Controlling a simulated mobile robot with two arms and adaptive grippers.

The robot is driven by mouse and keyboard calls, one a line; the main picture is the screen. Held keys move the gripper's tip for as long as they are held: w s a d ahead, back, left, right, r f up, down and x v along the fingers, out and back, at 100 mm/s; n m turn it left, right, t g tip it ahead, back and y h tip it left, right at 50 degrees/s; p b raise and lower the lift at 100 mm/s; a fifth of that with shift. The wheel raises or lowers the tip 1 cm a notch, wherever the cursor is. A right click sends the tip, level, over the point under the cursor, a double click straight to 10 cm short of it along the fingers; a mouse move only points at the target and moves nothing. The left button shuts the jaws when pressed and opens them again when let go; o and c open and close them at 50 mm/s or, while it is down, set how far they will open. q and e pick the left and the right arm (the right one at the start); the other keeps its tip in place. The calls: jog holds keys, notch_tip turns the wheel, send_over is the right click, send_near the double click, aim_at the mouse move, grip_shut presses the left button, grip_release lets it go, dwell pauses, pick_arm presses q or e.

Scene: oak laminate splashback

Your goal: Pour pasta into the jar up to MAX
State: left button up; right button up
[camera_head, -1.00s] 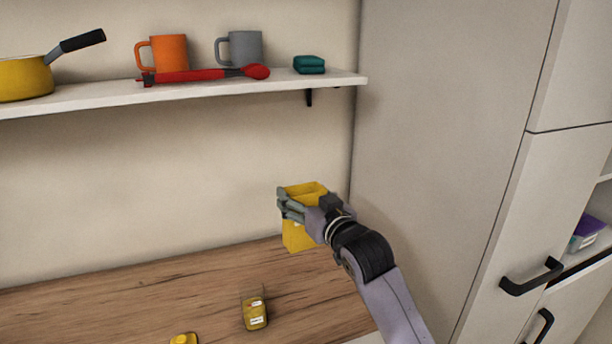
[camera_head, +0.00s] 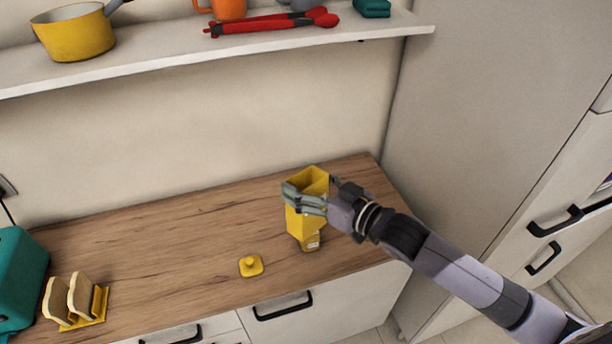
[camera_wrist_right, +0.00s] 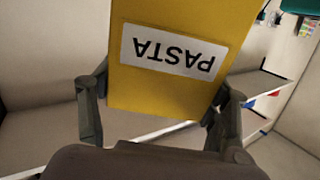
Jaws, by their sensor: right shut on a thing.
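The yellow pasta box (camera_head: 297,222) is held by my right gripper (camera_head: 312,196); its open top faces up and it looks about upright. In the right wrist view the box (camera_wrist_right: 180,85) sits between the two fingers, with its PASTA label upside down in the picture. The jar (camera_head: 312,244) is on the worktop, mostly hidden behind the box; only its lower part with a white label shows. Its fill level and MAX mark cannot be read. The yellow lid (camera_head: 251,266) lies on the worktop left of the jar. My left gripper is not in view.
A shelf (camera_head: 160,58) above carries a yellow pan (camera_head: 75,35), an orange mug (camera_head: 229,9) and red tongs (camera_head: 270,24). A bread-slice rack (camera_head: 95,308) and a teal appliance (camera_head: 18,280) stand at left. A tall cabinet (camera_head: 480,100) is at right.

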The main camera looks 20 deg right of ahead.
jog(key=shift+a+f+b, duration=0.1)
jog(key=shift+f+b, duration=0.25)
jog(key=shift+f, duration=0.5)
jog(key=shift+a+f+b, duration=0.1)
jog(key=shift+f+b, duration=0.25)
jog(key=shift+f, duration=0.3)
notch_tip(320, 180, down, 2)
jog(key=shift+m+g+b, duration=0.4)
jog(key=shift+b, duration=0.15)
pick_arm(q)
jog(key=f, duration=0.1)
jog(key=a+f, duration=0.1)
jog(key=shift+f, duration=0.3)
pick_arm(e)
jog(key=shift+r, duration=0.2)
pick_arm(q)
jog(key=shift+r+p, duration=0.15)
jog(key=shift+p, duration=0.15)
pick_arm(e)
jog(key=shift+f, duration=0.2)
pick_arm(q)
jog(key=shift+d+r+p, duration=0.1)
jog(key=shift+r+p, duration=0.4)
jog(key=shift+p, duration=0.05)
pick_arm(e)
jog(key=shift+f+m+g+h, duration=0.35)
jog(key=shift+f+g, duration=0.25)
jog(key=shift+f, duration=1.05)
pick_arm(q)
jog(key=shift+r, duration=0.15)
